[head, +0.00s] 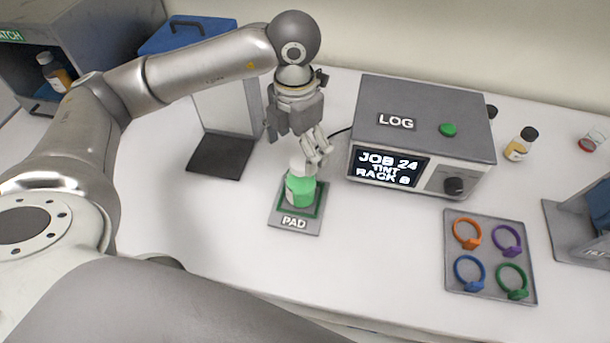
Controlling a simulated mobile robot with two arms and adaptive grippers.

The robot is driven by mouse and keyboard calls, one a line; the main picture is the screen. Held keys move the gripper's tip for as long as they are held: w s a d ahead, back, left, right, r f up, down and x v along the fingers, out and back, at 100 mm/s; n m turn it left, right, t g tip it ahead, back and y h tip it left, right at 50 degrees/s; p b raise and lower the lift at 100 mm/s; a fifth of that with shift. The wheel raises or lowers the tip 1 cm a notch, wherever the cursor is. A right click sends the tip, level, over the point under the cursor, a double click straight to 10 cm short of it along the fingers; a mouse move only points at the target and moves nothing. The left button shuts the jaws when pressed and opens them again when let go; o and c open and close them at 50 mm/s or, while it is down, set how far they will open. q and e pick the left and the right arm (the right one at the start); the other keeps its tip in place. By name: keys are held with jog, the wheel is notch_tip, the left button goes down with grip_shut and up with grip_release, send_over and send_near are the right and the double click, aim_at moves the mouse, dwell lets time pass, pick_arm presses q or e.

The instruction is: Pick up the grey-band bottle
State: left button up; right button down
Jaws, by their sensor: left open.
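A green bottle (300,190) with a pale top stands upright on the grey plate marked PAD (295,223). My left gripper (318,152) is open and points down just above and behind the bottle's top, its fingertips very near it. I cannot tell whether they touch. No grey band shows clearly on any bottle. A dark-capped amber bottle (54,72) stands in the grey cabinet at the left. My right gripper is out of view.
A tray (490,288) holds orange, purple, blue and green rings. A dark-based stand (220,155) is left of the gripper. A red-ended container (593,138) is far right.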

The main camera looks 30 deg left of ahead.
aim_at(300, 163)
pick_arm(q)
jog(key=shift+s+f, duration=0.2)
jog(key=shift+f, duration=0.3)
jog(key=shift+s+f, duration=0.2)
jog(key=shift+f, duration=0.6)
jog(key=shift+w+d+f+p, duration=0.1)
jog(key=shift+w+f+p, duration=0.15)
jog(key=shift+p, duration=0.25)
jog(key=f, duration=0.1)
jog(key=f+p, duration=0.2)
jog(key=f, duration=0.1)
jog(key=shift+d, duration=0.3)
jog(key=shift+w+f, duration=0.1)
jog(key=shift+f, duration=0.35)
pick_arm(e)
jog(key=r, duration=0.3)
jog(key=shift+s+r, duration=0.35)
pick_arm(q)
jog(key=shift+c, duration=0.3)
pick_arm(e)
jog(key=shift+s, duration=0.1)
pick_arm(q)
jog(key=c, duration=1.5)
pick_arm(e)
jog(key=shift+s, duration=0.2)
